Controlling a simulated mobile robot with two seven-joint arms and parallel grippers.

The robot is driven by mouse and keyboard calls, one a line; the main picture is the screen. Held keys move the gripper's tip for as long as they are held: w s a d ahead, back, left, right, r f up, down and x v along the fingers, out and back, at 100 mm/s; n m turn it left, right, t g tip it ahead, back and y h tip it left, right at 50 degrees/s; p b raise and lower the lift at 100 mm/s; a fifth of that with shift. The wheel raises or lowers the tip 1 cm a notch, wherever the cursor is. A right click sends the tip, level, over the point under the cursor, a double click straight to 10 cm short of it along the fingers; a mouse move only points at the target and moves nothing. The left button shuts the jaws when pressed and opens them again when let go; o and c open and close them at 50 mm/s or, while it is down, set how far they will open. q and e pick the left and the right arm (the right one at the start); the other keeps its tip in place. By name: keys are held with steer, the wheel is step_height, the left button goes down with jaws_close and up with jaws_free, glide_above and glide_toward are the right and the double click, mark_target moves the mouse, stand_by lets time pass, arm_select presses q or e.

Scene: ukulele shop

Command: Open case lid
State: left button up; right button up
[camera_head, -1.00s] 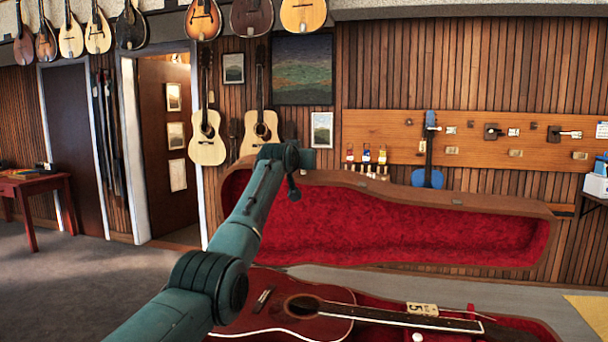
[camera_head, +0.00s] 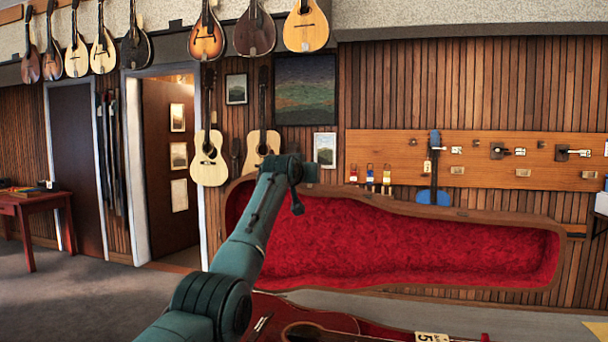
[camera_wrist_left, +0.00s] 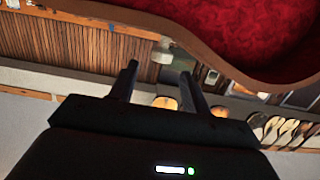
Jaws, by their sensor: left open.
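The guitar case lid (camera_head: 400,245) stands raised at the back of the case in the head view, its red plush lining facing me. A red-brown guitar (camera_head: 345,325) lies in the case below it, mostly cut off by the picture's bottom edge. My right gripper is not in view.
The wooden wall behind the lid carries a board (camera_head: 480,160) with tools and a blue instrument (camera_head: 433,190). Guitars and mandolins hang at the left and above. A red table (camera_head: 35,205) stands far left, with open carpet before it.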

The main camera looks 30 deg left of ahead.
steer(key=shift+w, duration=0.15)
arm_select(q)
steer(key=shift+s, duration=0.15)
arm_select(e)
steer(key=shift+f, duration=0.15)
arm_select(q)
steer(key=b+v, duration=0.5)
steer(key=v, duration=0.8)
steer(key=shift+b, duration=0.3)
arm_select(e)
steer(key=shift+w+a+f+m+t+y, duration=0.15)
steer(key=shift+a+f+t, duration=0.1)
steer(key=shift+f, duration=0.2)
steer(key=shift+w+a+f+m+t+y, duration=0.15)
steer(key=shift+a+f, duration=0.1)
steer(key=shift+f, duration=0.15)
arm_select(q)
steer(key=shift+r, duration=0.1)
steer(key=shift+c, duration=0.2)
